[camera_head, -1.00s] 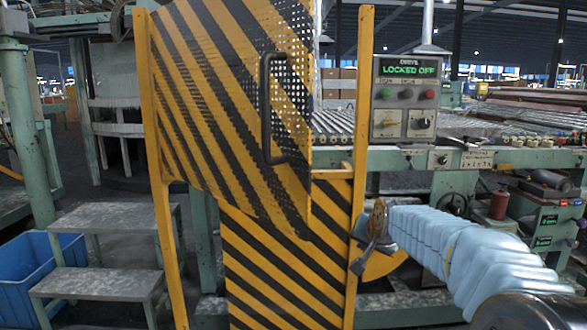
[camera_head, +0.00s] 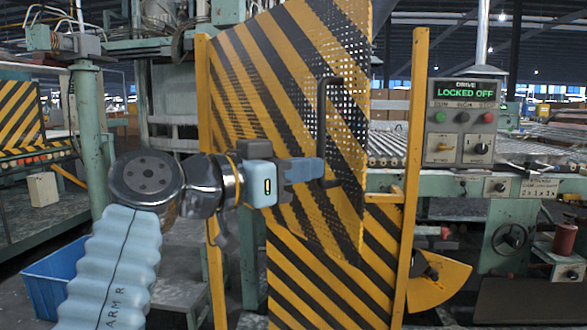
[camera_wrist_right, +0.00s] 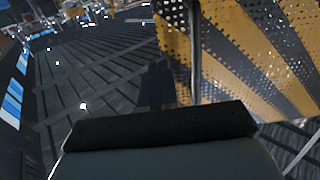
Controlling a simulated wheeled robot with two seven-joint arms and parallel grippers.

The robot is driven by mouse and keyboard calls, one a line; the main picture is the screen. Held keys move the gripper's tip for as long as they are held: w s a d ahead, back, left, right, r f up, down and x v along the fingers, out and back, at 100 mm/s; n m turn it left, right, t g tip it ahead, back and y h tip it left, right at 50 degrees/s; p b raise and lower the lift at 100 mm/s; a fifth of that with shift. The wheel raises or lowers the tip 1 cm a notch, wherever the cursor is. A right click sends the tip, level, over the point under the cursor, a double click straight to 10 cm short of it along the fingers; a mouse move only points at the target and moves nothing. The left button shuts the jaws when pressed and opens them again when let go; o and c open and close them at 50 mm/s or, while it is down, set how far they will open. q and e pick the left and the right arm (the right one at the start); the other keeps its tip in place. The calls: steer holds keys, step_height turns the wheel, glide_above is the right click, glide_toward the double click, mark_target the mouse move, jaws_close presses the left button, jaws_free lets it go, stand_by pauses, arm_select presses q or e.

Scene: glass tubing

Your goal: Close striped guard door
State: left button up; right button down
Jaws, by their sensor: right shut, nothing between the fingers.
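The striped guard door (camera_head: 250,85) is a yellow-and-black perforated panel between two yellow posts. It stands ajar, with rollers visible between its right edge and the right post (camera_head: 416,130). Its dark upright handle (camera_head: 323,115) is near that edge. My right gripper (camera_head: 318,169) is shut and empty, in front of the panel by the handle's lower end; I cannot tell whether it touches. In the right wrist view, the handle (camera_wrist_right: 194,50) rises behind the dark gripper (camera_wrist_right: 160,125), with the door (camera_wrist_right: 245,60) to its right. My left gripper is out of view.
A control box (camera_head: 463,120) reading LOCKED OFF stands right of the frame, above a green conveyor. A yellow quarter-round plate (camera_head: 440,285) juts out low at the right post. A blue bin (camera_head: 55,285) is at lower left.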

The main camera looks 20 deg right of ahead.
mark_target(363, 159)
steer(key=p+x, duration=0.1)
steer(key=x, duration=0.8)
steer(key=shift+d, duration=0.1)
